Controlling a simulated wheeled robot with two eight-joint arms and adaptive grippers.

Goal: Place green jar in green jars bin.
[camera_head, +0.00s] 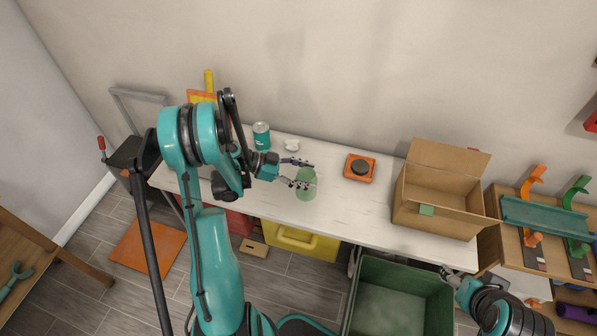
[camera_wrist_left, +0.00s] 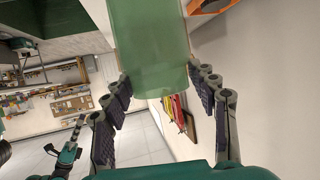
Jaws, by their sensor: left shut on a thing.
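The green jar (camera_head: 306,176) is a translucent green cylinder at the front middle of the white table. My left gripper (camera_head: 299,172) is shut on it, with fingers on both sides. In the left wrist view the jar (camera_wrist_left: 150,50) fills the top middle between the fingers (camera_wrist_left: 158,85). Whether its base touches the table is unclear. An open cardboard box (camera_head: 420,222) with a green label (camera_head: 427,210) stands at the table's right end. A large open green bin (camera_head: 405,275) is below the table's front edge. My right gripper (camera_head: 449,275) is near that bin's right side; its fingers are too small to read.
On the white table (camera_head: 340,220) are a teal can (camera_head: 261,135), a small white item (camera_head: 292,145) and an orange tray with a dark round thing (camera_head: 360,168). A yellow bin (camera_head: 300,242) is below the table. The table between jar and cardboard box is mostly clear.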

